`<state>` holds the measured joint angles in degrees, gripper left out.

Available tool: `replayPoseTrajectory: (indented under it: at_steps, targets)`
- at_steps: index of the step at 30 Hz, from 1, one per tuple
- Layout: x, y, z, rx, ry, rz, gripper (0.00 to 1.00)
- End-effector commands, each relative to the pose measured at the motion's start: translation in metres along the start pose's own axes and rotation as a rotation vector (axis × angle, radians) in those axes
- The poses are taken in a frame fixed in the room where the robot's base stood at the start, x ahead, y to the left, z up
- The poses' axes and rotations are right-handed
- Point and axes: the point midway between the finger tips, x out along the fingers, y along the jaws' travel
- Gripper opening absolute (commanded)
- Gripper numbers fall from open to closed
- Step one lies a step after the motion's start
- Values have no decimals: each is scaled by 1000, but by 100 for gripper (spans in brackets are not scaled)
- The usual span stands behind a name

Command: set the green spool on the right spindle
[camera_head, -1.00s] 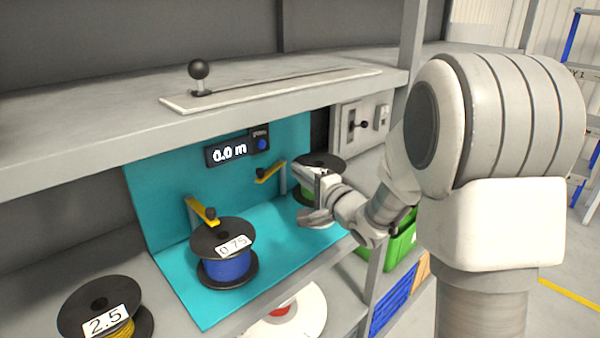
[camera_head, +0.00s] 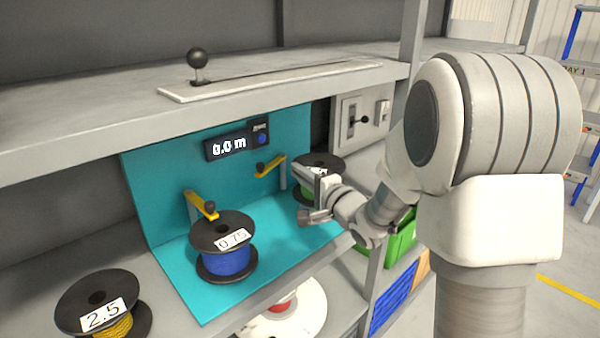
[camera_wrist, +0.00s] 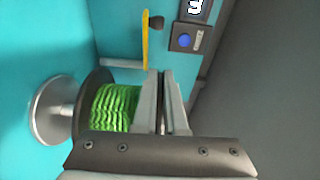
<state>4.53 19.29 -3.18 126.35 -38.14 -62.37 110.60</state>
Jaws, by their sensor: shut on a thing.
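The green spool (camera_head: 306,186), with black flanges, is at the right end of the turquoise bay. In the wrist view its green winding (camera_wrist: 115,106) shows beside my fingers. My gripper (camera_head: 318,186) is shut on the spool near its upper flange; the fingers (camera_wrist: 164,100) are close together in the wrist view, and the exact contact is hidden. A silver disc with a short stub, apparently the right spindle (camera_wrist: 50,110), lies below the spool's lower flange, with a gap between disc and flange. Whether the spool is around the post, I cannot tell.
A blue spool marked 0.75 (camera_head: 226,262) stands on the left side of the bay. Yellow swing arms (camera_head: 202,206) (camera_head: 270,166) are on posts behind. A 2.5 spool (camera_head: 88,288) is at front left. A shelf (camera_head: 120,125) overhangs the bay.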

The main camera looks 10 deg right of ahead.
Motion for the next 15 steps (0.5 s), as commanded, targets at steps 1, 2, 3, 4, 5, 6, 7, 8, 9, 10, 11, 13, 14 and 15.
replayPoseTrajectory:
  at_steps: [1,2,3,4,5,6,7,8,9,10,11,13,14,15]
  targets:
    - [0,1,0,-2,0,-4,0]
    - [0,2,0,-2,0,-4,0]
    - [0,4,0,-2,0,-4,0]
    - [0,5,0,-2,0,-4,0]
    - [0,6,0,-2,0,-4,0]
    - [0,7,0,-2,0,-4,0]
    - [0,8,0,-2,0,-4,0]
    - [0,9,0,-2,0,-4,0]
    - [0,10,0,-2,0,-4,0]
    - [0,11,0,-2,0,-4,0]
    - [0,12,0,-2,0,-4,0]
    - [0,15,0,-2,0,-5,0]
    - [0,16,0,-2,0,-5,0]
    - [0,17,0,-2,0,-5,0]
